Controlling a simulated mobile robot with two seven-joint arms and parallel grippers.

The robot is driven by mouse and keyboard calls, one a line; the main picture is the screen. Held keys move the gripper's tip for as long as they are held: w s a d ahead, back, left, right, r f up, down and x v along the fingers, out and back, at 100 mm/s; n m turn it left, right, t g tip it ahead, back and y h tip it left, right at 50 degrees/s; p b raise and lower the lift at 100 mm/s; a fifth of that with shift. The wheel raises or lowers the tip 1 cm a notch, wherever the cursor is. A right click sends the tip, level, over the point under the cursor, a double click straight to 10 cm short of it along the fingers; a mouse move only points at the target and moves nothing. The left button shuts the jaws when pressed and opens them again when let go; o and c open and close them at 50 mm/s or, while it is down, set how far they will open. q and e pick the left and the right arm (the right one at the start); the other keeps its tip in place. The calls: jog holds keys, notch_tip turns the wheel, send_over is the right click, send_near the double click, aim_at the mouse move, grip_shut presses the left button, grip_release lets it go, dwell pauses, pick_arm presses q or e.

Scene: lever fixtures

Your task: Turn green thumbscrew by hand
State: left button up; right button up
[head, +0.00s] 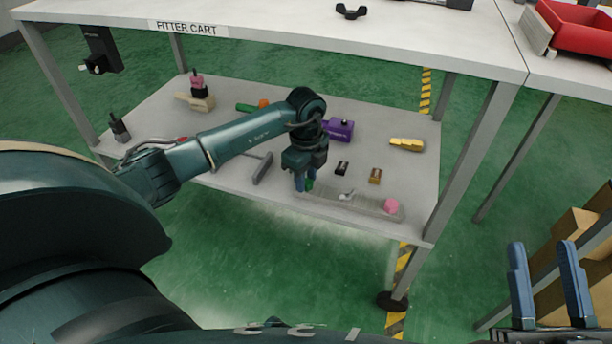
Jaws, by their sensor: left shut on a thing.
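The green thumbscrew (309,184) shows as a small green patch at the left end of a pale grey bar (365,206) on the cart's lower shelf. My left gripper (304,184) points down over it and is shut on it; its blue fingers hide most of the thumbscrew. On the same bar are a small pale lever-like part (347,194) in the middle and a pink knob (391,206) at the right end. My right gripper (548,285) is at the lower right, its two blue fingers apart with nothing between them, away from the cart.
The lower shelf (228,170) also holds a purple box (341,131), a yellow-handled tool (406,144), a black block (342,168) and a brown block (376,176). A cart leg (470,160) stands at right.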

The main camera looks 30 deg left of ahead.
pick_arm(q)
jog(key=shift+r+m+p, duration=0.1)
jog(key=shift+m+p, duration=0.2)
